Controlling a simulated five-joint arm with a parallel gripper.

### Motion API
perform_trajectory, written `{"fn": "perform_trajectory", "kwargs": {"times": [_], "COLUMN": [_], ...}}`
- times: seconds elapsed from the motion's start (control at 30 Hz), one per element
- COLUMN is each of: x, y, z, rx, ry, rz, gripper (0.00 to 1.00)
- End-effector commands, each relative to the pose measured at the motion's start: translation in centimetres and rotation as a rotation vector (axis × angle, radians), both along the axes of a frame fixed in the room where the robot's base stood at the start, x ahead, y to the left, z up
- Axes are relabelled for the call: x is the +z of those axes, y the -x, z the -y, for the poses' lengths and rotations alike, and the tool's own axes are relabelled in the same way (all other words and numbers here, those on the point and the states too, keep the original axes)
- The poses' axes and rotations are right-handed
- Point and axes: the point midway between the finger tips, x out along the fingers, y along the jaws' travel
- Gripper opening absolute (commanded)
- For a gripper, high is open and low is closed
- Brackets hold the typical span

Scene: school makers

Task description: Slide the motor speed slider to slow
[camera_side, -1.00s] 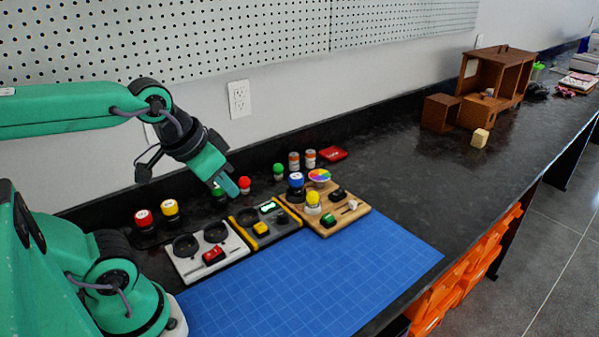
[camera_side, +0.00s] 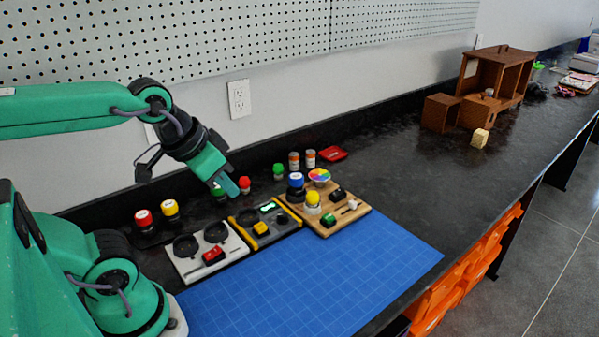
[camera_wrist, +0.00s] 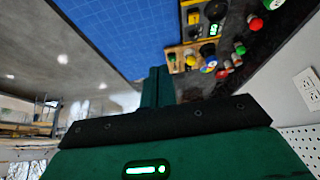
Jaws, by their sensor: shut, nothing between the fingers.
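My gripper (camera_side: 230,187) is shut and empty, held in the air above the back of the control panels. Its closed fingers also show in the wrist view (camera_wrist: 157,88). A wooden board (camera_side: 331,231) carries a small pale knob on a slot (camera_side: 352,204) at its right side, which looks like a slider; no label is readable. The gripper is well to the left of this knob and apart from it. A grey and yellow panel (camera_side: 246,220) with a lit display (camera_side: 267,207) stands left of the board. I cannot tell which control sets motor speed.
The wooden board also holds a yellow dome (camera_side: 313,197), a green switch (camera_side: 328,220) and a blue-topped knob (camera_side: 296,180). A white panel (camera_side: 234,256) with a red switch (camera_side: 213,255) is at left. A blue mat (camera_side: 310,285) lies clear in front.

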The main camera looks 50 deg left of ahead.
Motion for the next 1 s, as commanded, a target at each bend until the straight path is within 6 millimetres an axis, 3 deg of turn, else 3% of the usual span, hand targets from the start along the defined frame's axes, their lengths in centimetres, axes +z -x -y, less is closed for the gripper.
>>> {"fn": "perform_trajectory", "kwargs": {"times": [0.07,0.23,0.57,1.0], "x": [0.0,0.2,1.8,3.3], "y": [0.0,-0.3,-3.5,-12.0], "z": [0.0,0.0,-0.1,-0.5], "rx": [0.0,0.01,0.139,0.446], "ry": [0.0,0.005,0.067,0.191], "rz": [0.0,-0.003,-0.052,-0.153], "gripper": [0.04,0.35,0.35,0.35]}}
